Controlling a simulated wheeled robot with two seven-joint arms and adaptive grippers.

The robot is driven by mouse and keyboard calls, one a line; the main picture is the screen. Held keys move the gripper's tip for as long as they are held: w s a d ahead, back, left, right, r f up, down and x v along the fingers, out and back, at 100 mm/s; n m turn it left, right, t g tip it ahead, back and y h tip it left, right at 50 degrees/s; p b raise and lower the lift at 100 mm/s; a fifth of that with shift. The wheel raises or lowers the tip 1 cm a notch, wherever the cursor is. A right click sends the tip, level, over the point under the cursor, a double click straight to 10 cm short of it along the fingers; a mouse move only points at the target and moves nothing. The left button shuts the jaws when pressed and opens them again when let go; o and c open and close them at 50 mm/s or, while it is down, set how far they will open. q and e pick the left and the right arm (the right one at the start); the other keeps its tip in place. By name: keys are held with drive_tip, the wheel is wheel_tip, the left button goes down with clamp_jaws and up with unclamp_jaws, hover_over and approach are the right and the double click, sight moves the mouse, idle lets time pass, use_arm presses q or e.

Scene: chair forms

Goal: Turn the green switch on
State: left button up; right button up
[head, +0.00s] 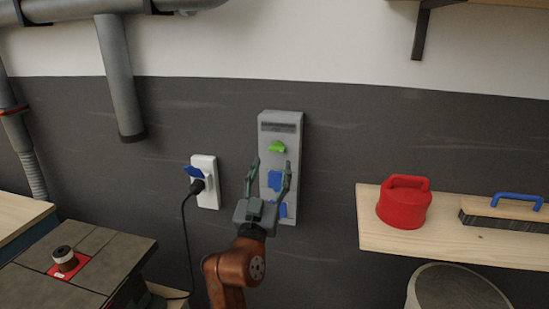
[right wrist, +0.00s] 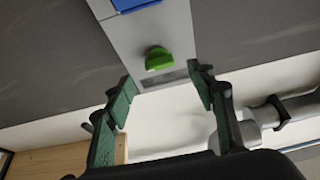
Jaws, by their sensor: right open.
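The green switch (head: 277,147) is a small knob near the top of a grey wall box (head: 281,124). Blue switches (head: 275,181) sit below it on the same box. My right gripper (head: 270,172) is open in front of the box, its fingertips a little below the green switch in the head view. In the right wrist view the green switch (right wrist: 158,59) lies ahead, between the two open fingers (right wrist: 162,92), and nothing is held. I cannot tell how far the fingers are from the box. My left gripper is out of view.
A white socket (head: 206,170) with a plugged-in black cable is on the wall left of the box. A wooden shelf (head: 375,236) at the right holds a red canister (head: 404,207) and a brush (head: 508,213). A machine table (head: 105,247) stands at the lower left.

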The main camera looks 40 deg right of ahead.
drive_tip(key=v, duration=0.6)
drive_tip(key=shift+s+a, duration=0.1)
drive_tip(key=shift+a, duration=0.05)
